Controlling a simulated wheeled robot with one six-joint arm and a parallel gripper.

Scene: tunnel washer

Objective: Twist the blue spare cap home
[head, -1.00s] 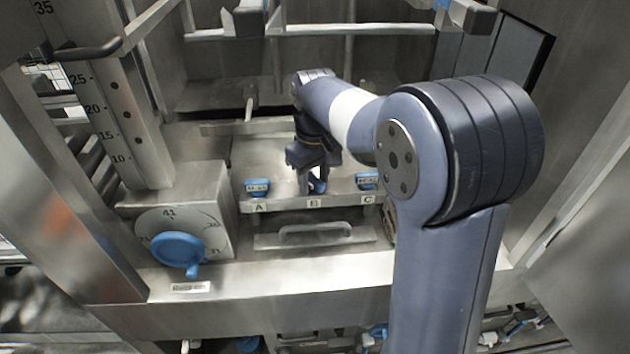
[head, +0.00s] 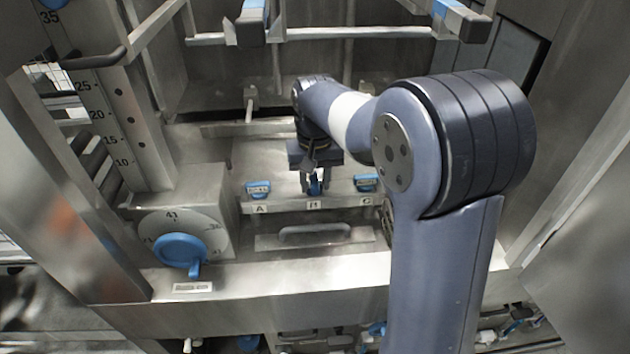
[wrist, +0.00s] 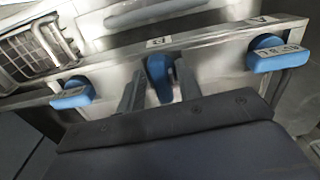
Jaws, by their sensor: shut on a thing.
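The blue spare cap (head: 315,187) is at the middle position of the ledge, above the label B. In the wrist view the blue cap (wrist: 158,77) stands between my two fingers. My gripper (head: 314,184) points down at the ledge and is shut on this cap; its fingers hide part of it. How far the cap is seated cannot be seen. Another blue cap (head: 258,189) sits to the left above label A, and a third blue cap (head: 366,183) sits to the right above label C.
A dial with a blue handle (head: 180,250) is at the left. A metal pull handle (head: 314,232) lies in front of the ledge (head: 285,206). Rails with blue-topped ends (head: 462,20) hang above. The side caps stand close to my gripper.

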